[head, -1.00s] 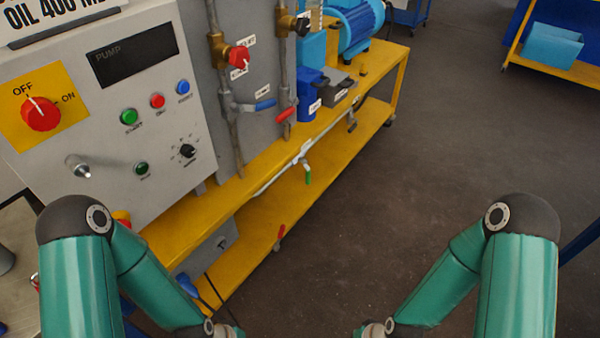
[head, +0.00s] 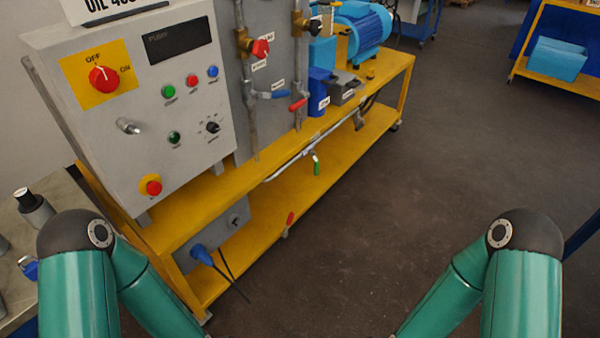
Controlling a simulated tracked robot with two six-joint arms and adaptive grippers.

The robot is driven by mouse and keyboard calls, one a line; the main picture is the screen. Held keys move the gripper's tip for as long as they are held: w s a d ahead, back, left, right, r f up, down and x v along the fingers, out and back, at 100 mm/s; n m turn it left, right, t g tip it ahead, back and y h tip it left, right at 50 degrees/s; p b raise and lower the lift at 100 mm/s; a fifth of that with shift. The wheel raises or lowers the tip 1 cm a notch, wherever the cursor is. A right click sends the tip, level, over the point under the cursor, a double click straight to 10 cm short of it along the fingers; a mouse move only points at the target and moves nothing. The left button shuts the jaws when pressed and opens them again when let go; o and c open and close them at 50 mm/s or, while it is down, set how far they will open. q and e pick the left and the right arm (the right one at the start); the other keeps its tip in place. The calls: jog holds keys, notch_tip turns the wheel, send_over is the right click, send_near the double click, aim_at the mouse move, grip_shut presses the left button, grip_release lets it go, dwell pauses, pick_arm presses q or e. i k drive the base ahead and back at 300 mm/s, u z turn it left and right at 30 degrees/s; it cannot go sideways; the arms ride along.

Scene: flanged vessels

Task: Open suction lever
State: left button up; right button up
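Several lever handles show on the yellow pump rig. A blue lever (head: 278,95) and a red lever (head: 298,104) sit on the vertical pipes beside the control panel. A green lever (head: 316,166) hangs from the horizontal pipe below the top shelf edge. Another small red handle (head: 290,219) is lower, by the bottom shelf. The small labels are too blurred to read, so I cannot tell which is the suction lever. My two green arms enter at the bottom left and right, apart from the levers. Both grippers are below the picture edge.
The grey control panel (head: 135,105) has a red OFF/ON knob (head: 103,79) and several buttons. A blue motor (head: 362,35) stands on the yellow rig (head: 225,192). A side table (head: 60,240) with small vessels is at the left. Open dark floor (head: 450,170) lies to the right.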

aim_at(316, 171)
jog(key=u, duration=0.05)
jog(key=k, duration=0.35)
jog(key=z, duration=0.2)
jog(key=i, duration=0.85)
jog(key=z, duration=0.9)
jog(key=k, duration=1.1)
jog(key=z, duration=1.1)
jog(key=i, duration=1.7)
jog(key=u, duration=0.9)
jog(key=i, duration=1.2)
jog(key=u, duration=1)
